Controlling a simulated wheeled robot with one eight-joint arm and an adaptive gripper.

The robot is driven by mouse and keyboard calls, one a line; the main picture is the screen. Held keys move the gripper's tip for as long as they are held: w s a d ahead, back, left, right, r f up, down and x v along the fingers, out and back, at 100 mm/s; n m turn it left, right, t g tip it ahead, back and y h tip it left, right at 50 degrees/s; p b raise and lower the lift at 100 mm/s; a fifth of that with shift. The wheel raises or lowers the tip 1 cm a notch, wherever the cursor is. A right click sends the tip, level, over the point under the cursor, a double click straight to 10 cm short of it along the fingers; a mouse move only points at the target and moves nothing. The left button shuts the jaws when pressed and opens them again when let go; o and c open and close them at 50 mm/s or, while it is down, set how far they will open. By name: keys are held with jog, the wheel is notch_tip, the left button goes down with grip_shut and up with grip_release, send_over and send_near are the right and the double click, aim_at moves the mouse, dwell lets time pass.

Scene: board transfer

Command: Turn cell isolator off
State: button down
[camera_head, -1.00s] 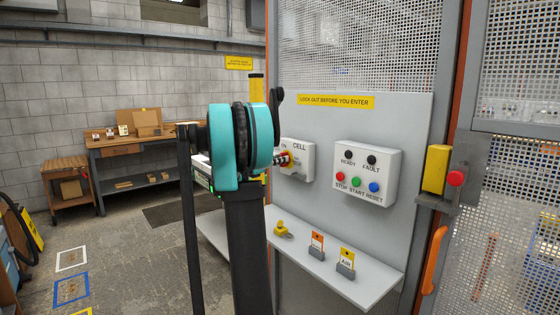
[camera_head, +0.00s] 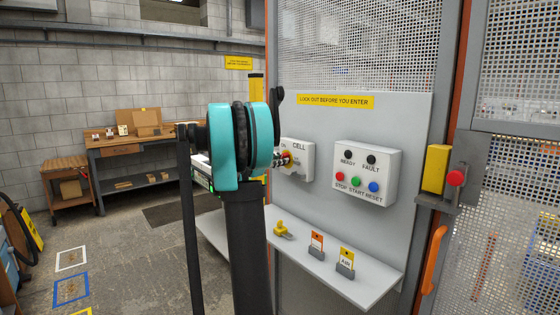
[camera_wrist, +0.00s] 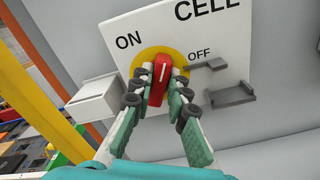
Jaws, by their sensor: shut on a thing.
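The cell isolator is a red handle (camera_wrist: 160,78) on a yellow disc (camera_wrist: 146,54), set on a light grey box (camera_head: 302,147) lettered CELL. In the wrist view, ON is printed to the left of the disc and OFF to the right. The handle's white mark points up the picture, between the two words. My gripper (camera_wrist: 157,95) is shut on the handle, one finger on each side. In the head view, my gripper (camera_head: 284,159) is partly hidden behind my teal wrist, and so is the box's left part.
A push-button box (camera_head: 367,176) is to the right on the same panel (camera_head: 415,120). Below, a shelf (camera_head: 309,258) carries a yellow lockout piece (camera_head: 281,229), an orange tag (camera_head: 317,240) and a yellow tag (camera_head: 347,256). A grey hasp-like bracket (camera_wrist: 233,94) juts out close to my right finger.

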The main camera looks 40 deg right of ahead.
jog(key=m, duration=1.2)
jog(key=shift+s+f, duration=0.15)
jog(key=shift+f, duration=0.15)
jog(key=shift+m, duration=0.3)
jog(key=c, duration=1.5)
grip_release()
jog(key=shift+a, duration=0.1)
jog(key=a, duration=0.8)
jog(key=s+a, duration=0.1)
jog(key=a, duration=0.2)
jog(key=shift+a, duration=0.4)
